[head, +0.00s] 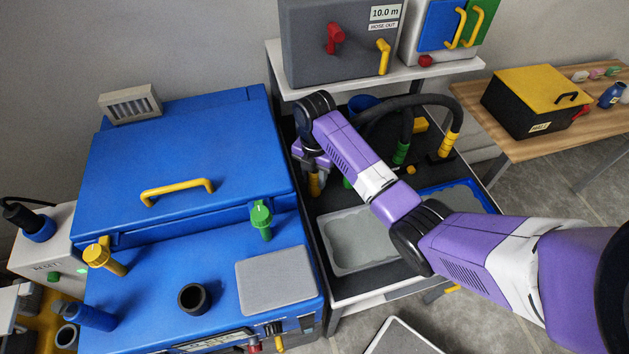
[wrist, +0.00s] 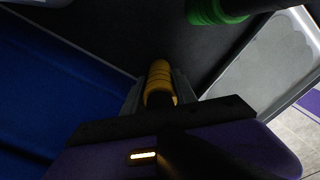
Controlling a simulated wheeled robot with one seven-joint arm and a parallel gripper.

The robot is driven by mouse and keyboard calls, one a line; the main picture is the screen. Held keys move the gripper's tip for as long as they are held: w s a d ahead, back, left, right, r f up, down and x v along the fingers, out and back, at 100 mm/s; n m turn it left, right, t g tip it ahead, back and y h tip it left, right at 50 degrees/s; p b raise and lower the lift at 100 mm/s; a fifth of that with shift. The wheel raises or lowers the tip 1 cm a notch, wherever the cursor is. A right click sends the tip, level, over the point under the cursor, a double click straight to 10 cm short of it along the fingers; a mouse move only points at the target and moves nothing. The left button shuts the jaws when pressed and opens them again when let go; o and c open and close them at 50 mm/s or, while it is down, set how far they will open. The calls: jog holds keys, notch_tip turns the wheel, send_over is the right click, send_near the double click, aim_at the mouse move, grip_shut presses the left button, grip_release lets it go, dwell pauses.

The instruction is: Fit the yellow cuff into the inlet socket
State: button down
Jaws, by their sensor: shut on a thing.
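My gripper (head: 313,172) is over the dark tray, at the right side of the blue machine. It is shut on a ribbed yellow cuff (wrist: 159,78), which sits between the fingers in the wrist view. The cuff's lower part (head: 314,186) shows below the gripper in the head view. An open black round socket (head: 193,298) stands up from the blue machine's front top, to the left of and nearer than my gripper. It may be the inlet socket; no label on it is readable. The cuff is well apart from it.
The blue machine's top also carries a yellow knob (head: 97,256), a green knob (head: 261,215) and a grey plate (head: 275,280). Black hoses with a green cuff (head: 401,153) and another yellow cuff (head: 447,144) stand behind my arm. A grey basin (head: 345,262) lies below it.

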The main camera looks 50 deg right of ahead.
jog(key=shift+r, duration=0.1)
notch_tip(320, 180, up, 10)
jog(key=shift+f, duration=0.1)
dwell(0.3)
